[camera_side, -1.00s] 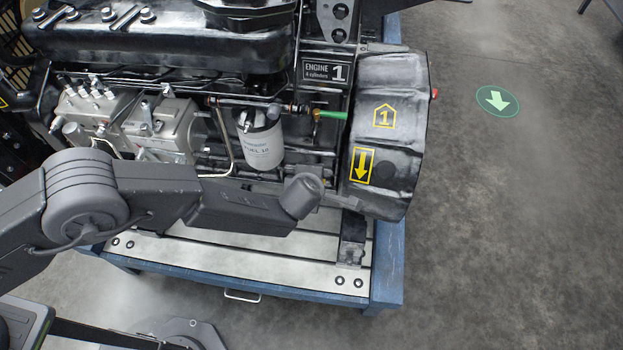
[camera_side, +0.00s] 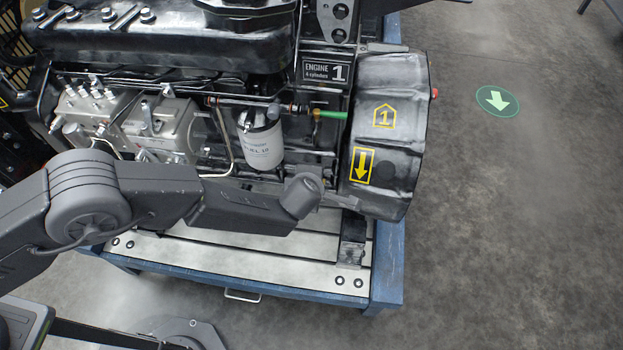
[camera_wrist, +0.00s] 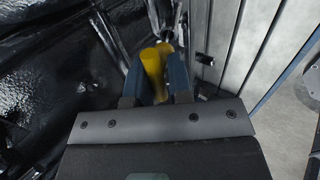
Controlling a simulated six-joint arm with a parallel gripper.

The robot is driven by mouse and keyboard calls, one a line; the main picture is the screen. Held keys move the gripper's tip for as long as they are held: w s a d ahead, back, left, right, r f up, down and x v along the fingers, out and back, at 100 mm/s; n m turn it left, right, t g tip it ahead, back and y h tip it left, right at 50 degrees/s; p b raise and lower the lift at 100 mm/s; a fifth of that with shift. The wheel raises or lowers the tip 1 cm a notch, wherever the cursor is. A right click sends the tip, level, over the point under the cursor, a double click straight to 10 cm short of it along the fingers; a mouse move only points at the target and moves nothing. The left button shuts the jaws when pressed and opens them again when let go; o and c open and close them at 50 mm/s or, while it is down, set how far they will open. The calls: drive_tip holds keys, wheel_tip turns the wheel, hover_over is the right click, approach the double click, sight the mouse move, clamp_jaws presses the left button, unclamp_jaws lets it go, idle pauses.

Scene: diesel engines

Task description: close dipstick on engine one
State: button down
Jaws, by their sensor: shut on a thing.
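Engine one (camera_side: 160,40) stands on a blue-framed bench and carries an "ENGINE 1" plate (camera_side: 326,72). In the wrist view my gripper (camera_wrist: 160,70) is shut on a yellow handle (camera_wrist: 153,68), which sits between its two blue-grey fingers. I take this handle to be the dipstick's; its lower end is hidden. In the side view my forearm and wrist reach in from the left to below the white filter (camera_side: 261,145). The fingers and the yellow handle are hidden there.
The black housing (camera_side: 387,130) marked 1 is close to the right of my wrist. The bench's blue edge (camera_side: 388,262) and pale slats (camera_side: 245,262) lie below the arm. A green-tipped part (camera_side: 330,114) sticks out above. The floor at right is clear.

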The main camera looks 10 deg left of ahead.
drive_tip(key=shift+x, duration=1.6)
drive_tip(key=shift+s+f, duration=0.15)
drive_tip(key=shift+s, duration=0.05)
drive_tip(key=c, duration=1.1)
unclamp_jaws()
drive_tip(key=v, duration=1.3)
drive_tip(key=shift+s+r, duration=0.25)
drive_tip(key=shift+s, duration=0.05)
